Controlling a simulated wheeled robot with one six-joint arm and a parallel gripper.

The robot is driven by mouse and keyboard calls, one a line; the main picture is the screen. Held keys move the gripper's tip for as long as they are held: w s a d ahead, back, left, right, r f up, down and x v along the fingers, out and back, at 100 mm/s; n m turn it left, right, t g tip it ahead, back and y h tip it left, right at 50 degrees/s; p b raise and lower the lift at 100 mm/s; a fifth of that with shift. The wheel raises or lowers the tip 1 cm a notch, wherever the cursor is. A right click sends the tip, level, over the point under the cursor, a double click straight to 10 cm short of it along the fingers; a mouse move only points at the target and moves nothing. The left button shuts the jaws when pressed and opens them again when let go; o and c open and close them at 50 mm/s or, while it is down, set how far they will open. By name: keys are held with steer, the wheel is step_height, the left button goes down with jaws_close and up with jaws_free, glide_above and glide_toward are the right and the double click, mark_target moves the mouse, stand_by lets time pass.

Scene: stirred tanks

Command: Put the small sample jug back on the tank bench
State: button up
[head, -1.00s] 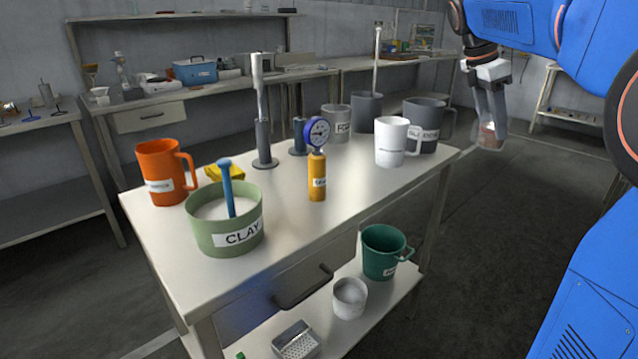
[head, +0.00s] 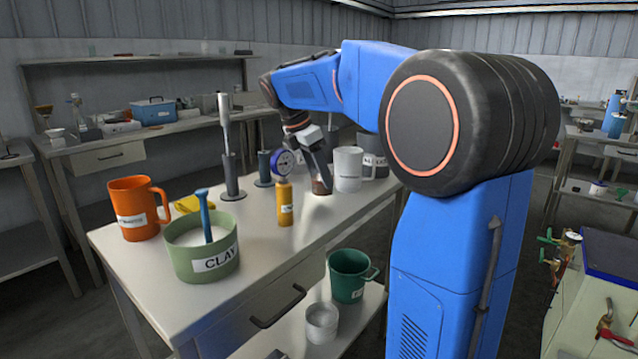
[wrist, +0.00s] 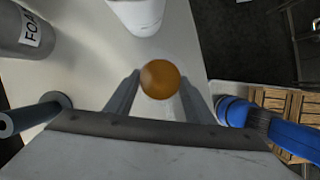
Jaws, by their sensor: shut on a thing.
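The small sample jug (head: 321,187) shows as a small brown-amber vessel in the head view. In the wrist view it is a round amber shape (wrist: 160,79) between the two fingers. My gripper (head: 319,176) is shut on it from above. The jug is over the tank bench (head: 262,246), at or just above the top; I cannot tell whether it touches. It is between the yellow bottle (head: 285,207) and the white mug (head: 348,170), which also shows in the wrist view (wrist: 137,12). The fingers hide part of the jug.
The green CLAY tub (head: 201,250) and orange mug (head: 137,207) stand at the bench's left. Grey vessels stand behind the jug. A dark green mug (head: 347,277) is on the lower shelf. Bare bench top lies in front of the jug.

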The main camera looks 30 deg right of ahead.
steer(key=shift+d+f, duration=0.1)
steer(key=shift+f, duration=1.15)
steer(key=o, duration=1.3)
steer(key=shift+f, duration=0.15)
steer(key=v, duration=1.2)
steer(key=shift+s, duration=0.1)
steer(key=s+a+f+m+t+y, duration=0.1)
steer(key=s+a+f+m, duration=0.2)
steer(key=s+f+m, duration=0.2)
steer(key=s+a+f+m+t+y, duration=0.2)
steer(key=s+a+f+m, duration=0.2)
steer(key=s+f, duration=0.8)
steer(key=s+a+f+m+t+y, duration=0.1)
steer(key=s+a+f+m+t, duration=0.1)
steer(key=s+f+m, duration=0.6)
steer(key=shift+s+a+f, duration=0.2)
steer(key=shift+s+a, duration=0.05)
steer(key=shift+s, duration=0.65)
steer(key=shift+s+a+f, duration=0.25)
steer(key=shift+s, duration=0.65)
steer(key=shift+s+a+f, duration=0.2)
steer(key=shift+s+a, duration=0.05)
steer(key=shift+s, duration=0.65)
